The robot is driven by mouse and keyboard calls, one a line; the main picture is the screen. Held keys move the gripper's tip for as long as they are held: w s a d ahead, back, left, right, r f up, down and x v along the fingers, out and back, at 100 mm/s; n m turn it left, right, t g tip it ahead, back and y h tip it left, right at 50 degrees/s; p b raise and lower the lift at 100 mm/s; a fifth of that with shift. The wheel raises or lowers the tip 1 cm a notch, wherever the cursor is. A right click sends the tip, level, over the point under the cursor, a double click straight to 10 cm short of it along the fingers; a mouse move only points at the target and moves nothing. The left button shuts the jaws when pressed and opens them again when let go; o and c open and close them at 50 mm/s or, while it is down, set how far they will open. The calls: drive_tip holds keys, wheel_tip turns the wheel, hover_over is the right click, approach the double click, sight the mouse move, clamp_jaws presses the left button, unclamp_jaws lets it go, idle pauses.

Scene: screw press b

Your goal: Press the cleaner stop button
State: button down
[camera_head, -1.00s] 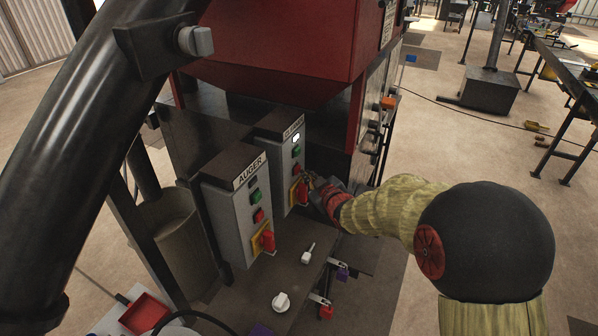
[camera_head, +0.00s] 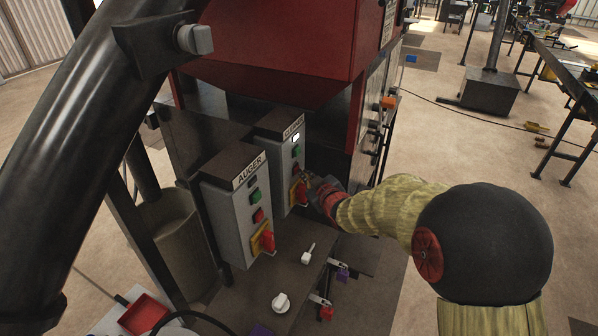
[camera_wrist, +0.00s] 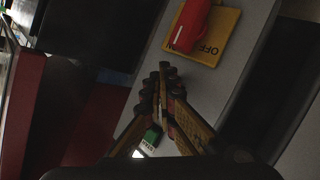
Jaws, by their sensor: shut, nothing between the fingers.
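The cleaner control box (camera_head: 268,160) is the grey box at the back right, its label (camera_head: 293,127) only partly readable. Its face has a lit white lamp (camera_head: 296,138), a green button (camera_head: 296,152) and a red rotary switch (camera_head: 299,193) on a yellow plate. The wrist view shows that red switch (camera_wrist: 188,26) and the green button (camera_wrist: 152,136). My gripper (camera_head: 304,178) is shut and empty, its fingertips at the box face between green button and switch. In the wrist view my fingers (camera_wrist: 166,76) cover the stop button's area. I cannot tell whether they touch it.
A similar box labelled AUGER (camera_head: 231,210) stands to the left, with a green button, a red button and a red switch. Below are white knobs (camera_head: 281,302) on a dark panel. The red machine body (camera_head: 270,45) rises above. Open floor lies to the right.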

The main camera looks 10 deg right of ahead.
drive_tip(key=shift+d, duration=0.15)
drive_tip(key=shift+s+d, duration=0.5)
drive_tip(key=shift+d, duration=0.05)
drive_tip(key=s+d, duration=0.1)
drive_tip(key=d, duration=0.1)
drive_tip(key=s+d+p, duration=0.1)
drive_tip(key=s+d, duration=0.1)
idle(0.7)
idle(0.5)
